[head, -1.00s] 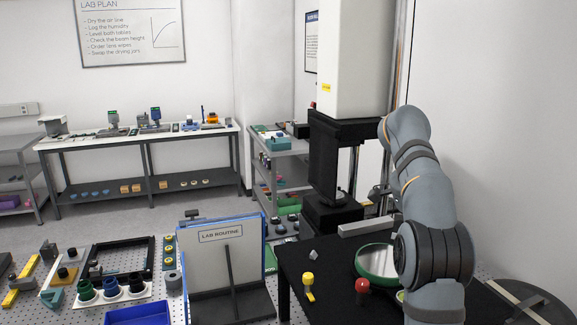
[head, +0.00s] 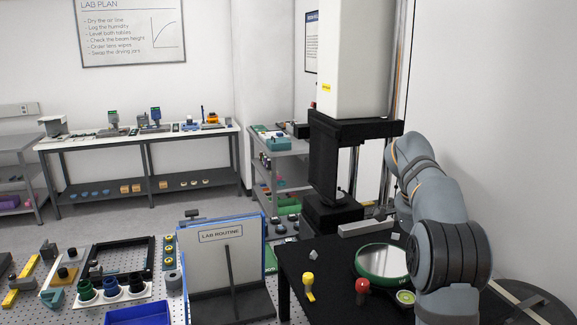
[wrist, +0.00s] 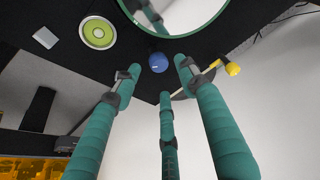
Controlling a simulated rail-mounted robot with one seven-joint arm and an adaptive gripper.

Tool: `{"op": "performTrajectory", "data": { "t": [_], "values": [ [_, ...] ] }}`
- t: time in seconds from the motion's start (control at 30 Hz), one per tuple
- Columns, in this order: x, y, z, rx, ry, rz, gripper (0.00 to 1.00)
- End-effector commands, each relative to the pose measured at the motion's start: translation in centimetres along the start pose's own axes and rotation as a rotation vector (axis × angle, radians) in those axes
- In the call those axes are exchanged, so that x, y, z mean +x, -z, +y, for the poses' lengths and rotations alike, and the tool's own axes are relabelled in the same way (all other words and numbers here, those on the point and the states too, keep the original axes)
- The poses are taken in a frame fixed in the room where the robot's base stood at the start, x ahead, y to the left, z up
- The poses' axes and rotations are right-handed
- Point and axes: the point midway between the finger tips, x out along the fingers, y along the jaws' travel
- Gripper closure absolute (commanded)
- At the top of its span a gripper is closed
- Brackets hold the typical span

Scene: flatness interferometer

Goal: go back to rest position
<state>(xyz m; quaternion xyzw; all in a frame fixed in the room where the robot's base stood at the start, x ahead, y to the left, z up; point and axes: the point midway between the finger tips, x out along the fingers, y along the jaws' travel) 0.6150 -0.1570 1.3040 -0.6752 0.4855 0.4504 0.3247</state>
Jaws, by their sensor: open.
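My gripper (wrist: 160,80) shows in the wrist view with its teal fingers spread apart and nothing held between them. In the head view my arm stands at the right, bent over the black table (head: 296,262), and its gripper end is hidden behind the arm. A round mirror in a green rim (head: 383,262) lies on the table beside the arm. Its rim also shows at the top of the wrist view (wrist: 178,34), beyond the fingertips.
A red-topped knob (head: 362,286), a yellow knob (head: 308,281) and a green disc (head: 405,297) are near the mirror. The wrist view shows a blue ball (wrist: 158,62) beyond the fingers. The tall instrument (head: 355,60) stands behind; a sign board (head: 222,260) stands left.

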Motion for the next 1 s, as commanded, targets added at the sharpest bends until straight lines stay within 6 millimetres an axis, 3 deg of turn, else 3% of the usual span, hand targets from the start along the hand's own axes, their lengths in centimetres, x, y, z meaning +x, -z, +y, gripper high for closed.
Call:
{"op": "performTrajectory", "data": {
  "t": [0.2,0.73,1.0],
  "values": [
    [4.9,-0.2,0.2,-0.002,-0.006,-0.006,0.58],
    [4.6,0.3,0.5,-0.719,0.299,-0.002,0.58],
    [-1.0,0.8,1.8,-0.728,0.305,0.003,0.58]
  ]
}}
